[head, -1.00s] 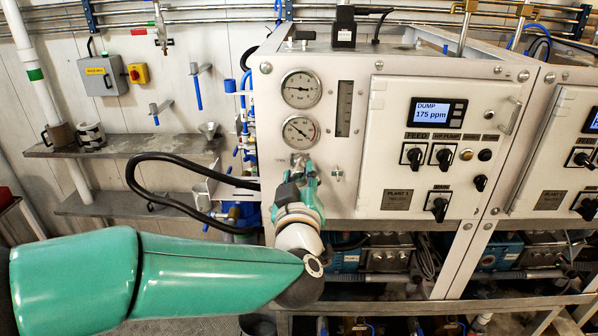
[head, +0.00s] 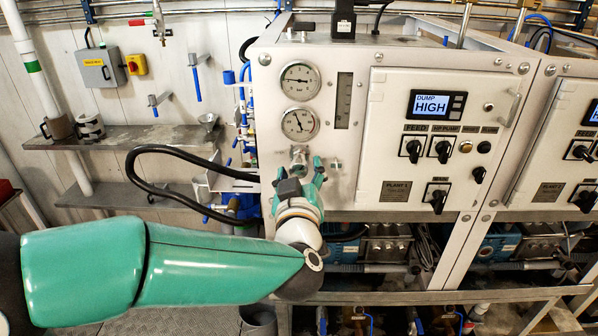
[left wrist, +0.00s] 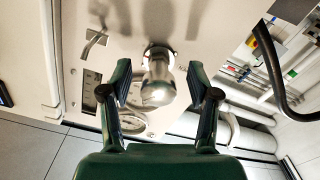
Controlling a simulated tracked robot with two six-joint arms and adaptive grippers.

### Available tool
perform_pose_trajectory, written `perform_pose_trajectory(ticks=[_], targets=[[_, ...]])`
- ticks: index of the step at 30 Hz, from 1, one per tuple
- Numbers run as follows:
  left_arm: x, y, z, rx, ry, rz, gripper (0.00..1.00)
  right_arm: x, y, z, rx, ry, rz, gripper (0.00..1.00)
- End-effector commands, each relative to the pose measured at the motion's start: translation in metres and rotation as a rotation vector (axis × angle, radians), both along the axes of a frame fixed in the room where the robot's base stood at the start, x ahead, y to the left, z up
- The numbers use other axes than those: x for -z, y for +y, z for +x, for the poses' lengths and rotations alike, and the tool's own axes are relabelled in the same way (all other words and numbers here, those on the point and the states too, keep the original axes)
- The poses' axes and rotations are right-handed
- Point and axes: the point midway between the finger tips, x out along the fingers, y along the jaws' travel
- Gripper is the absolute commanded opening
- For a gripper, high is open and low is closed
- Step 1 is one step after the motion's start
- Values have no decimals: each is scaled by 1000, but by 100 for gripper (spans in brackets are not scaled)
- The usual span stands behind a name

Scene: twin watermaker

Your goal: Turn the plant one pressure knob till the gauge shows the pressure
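The plant one pressure knob (head: 299,158) is a silvery round knob on the white panel below two dial gauges. In the left wrist view the knob (left wrist: 158,86) stands between my left gripper's two fingers, with a gap on each side. My left gripper (head: 302,174) is open just below and in front of the knob in the head view. The lower gauge (head: 299,124) has a steep dark needle; its figures are too small to read. The upper gauge (head: 300,82) has its needle pointing left. The plant display (head: 436,104) reads "DUMP HIGH". My right gripper is not in view.
A flow tube (head: 343,101) stands right of the gauges. A small valve (head: 336,165) sits right of the knob. Black switches (head: 413,149) are on the panel door. A black hose (head: 150,151) loops at the left, near shelves (head: 130,138) with mugs.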

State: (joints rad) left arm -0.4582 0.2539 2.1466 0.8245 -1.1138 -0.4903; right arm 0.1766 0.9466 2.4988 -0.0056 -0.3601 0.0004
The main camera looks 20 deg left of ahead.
Motion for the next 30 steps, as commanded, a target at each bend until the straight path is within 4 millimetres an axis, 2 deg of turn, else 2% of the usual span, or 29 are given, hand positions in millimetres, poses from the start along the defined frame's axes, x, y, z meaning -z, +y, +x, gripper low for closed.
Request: perform_pose_trajectory(ticks=[7,11,14,24,30], targets=[[-3,0,-1,-1,-6,0,61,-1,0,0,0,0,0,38],[-4,-2,-10,-1,-8,-1,61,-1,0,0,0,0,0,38],[-4,-7,-23,2,-7,0,61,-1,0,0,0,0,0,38],[-3,-26,-87,5,-7,0,61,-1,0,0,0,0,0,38],[-2,-32,-110,2,-4,0,61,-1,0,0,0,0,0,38]])
